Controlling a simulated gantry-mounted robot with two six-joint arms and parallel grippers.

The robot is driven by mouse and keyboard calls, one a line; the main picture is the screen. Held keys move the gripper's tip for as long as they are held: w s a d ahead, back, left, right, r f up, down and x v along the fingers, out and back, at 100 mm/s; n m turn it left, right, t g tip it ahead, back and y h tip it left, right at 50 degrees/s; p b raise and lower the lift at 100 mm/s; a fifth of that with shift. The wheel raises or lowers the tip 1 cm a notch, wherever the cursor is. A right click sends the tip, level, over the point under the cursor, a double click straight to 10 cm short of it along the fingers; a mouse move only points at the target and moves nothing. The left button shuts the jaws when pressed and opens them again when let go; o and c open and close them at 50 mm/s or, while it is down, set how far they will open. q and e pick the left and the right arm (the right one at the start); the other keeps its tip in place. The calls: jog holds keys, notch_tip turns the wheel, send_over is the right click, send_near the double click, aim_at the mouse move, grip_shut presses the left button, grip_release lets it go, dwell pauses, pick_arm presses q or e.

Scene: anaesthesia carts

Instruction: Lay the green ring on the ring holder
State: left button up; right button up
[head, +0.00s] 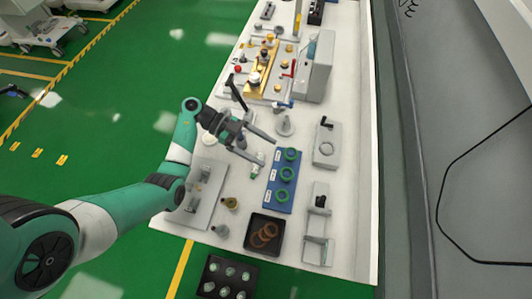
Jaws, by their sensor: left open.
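Three green rings lie in a row on a blue board on the white table: a far ring (291,154), a middle ring (287,174) and a near ring (282,195). The blue board (271,192) looks like a ring holder, but I cannot tell for certain that it is the one named. My left gripper (268,150) is open, its fingers pointing right, just left of the far ring. Nothing shows held between its fingers. A small white and green item (256,167) is just below the fingers, partly hidden. My right gripper is not in view.
A black tray (250,242) with brown rings stands near the front. Grey fixtures (326,150) line the right side. A grey plate (205,208) lies left, a round white stand (285,126) behind the board. Yellow and grey equipment (262,65) crowds the back.

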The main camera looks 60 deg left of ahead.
pick_arm(q)
jog(key=shift+r, duration=0.55)
